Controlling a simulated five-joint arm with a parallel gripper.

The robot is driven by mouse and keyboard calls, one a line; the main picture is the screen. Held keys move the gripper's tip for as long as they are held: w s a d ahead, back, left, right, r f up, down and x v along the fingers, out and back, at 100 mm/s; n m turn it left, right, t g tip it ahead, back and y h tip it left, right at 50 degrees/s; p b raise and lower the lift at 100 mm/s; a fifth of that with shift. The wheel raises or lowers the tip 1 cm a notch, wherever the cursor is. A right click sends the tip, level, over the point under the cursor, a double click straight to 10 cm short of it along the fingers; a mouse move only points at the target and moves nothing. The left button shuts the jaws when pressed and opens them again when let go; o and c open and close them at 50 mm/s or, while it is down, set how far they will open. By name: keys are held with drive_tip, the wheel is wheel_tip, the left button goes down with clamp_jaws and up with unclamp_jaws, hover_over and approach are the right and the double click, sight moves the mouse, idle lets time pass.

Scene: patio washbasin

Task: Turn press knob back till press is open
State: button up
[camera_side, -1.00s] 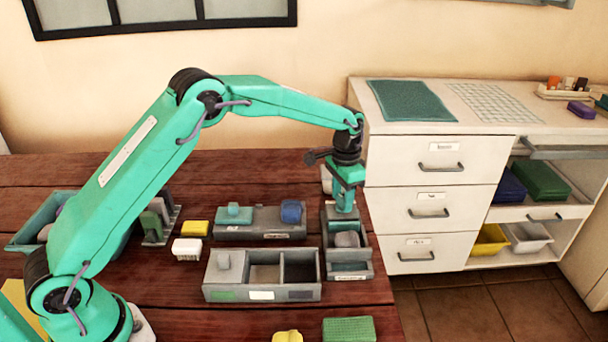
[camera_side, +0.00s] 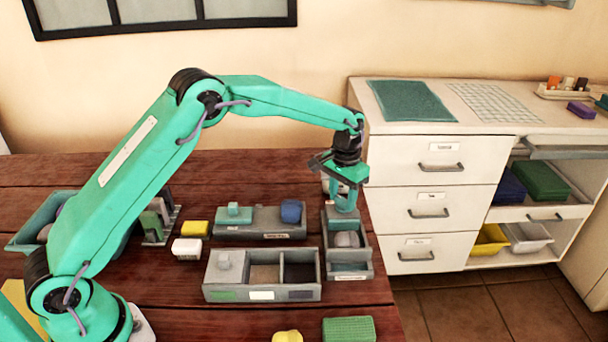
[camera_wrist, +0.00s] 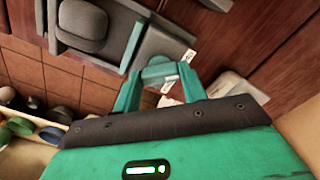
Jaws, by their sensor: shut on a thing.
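The press is a grey open-topped box (camera_side: 348,270) at the table's right edge, with a label on its front. A rounded grey block (camera_side: 347,239) lies in it; the wrist view shows this block (camera_wrist: 83,20) beside an upright plate (camera_wrist: 132,46). My gripper (camera_side: 345,207) points down at the far end of the press. In the wrist view its two teal fingers (camera_wrist: 158,85) are shut on the teal knob (camera_wrist: 158,71), one on each side. The fingers hide most of the knob in the side view.
A grey three-part tray (camera_side: 262,295) stands to the left in front of the press. Behind it is a grey holder (camera_side: 260,236) with a teal and a blue piece. A white drawer cabinet (camera_side: 437,190) stands close on the right.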

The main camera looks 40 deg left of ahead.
sight(343, 199)
drive_tip(key=o, duration=1)
drive_tip(key=shift+r, duration=0.15)
wheel_tip(343, 199, up, 7)
drive_tip(key=shift+r, duration=0.35)
